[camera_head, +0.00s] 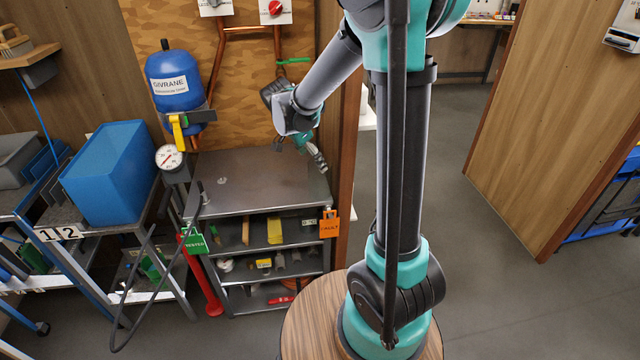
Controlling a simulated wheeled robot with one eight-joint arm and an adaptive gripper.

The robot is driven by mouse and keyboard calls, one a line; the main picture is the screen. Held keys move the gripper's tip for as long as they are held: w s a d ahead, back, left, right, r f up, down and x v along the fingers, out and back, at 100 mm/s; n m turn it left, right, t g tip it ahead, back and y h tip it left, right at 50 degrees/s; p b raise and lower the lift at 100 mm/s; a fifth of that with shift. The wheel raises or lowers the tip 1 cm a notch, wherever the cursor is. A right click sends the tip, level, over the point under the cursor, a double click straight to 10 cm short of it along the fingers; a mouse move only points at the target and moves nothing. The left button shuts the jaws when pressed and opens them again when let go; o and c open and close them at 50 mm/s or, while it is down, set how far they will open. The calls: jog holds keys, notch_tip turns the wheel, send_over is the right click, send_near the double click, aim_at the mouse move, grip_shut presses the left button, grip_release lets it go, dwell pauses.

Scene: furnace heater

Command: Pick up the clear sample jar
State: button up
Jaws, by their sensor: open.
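My gripper (318,162) is at the end of my arm, over the right rear part of a dark metal cart top (255,196). It points down and to the right, is open, and no object shows between its fingers. I cannot make out a clear sample jar for certain. A small pale round spot (222,181) shows on the left of the cart top, but it is too small to identify.
Shelves below the cart top hold small tools. A green tag (194,241) and an orange tag (329,224) hang from its corners. A pressure gauge (169,157) and blue tank (174,80) stand at left. A blue bin (108,172) sits further left. Open floor lies right.

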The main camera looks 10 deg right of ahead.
aim_at(324, 179)
jog(key=x, duration=1)
jog(key=shift+s+d+f, duration=0.1)
jog(key=shift+d+f, duration=0.1)
jog(key=shift+f, duration=0.1)
jog(key=c, duration=1.2)
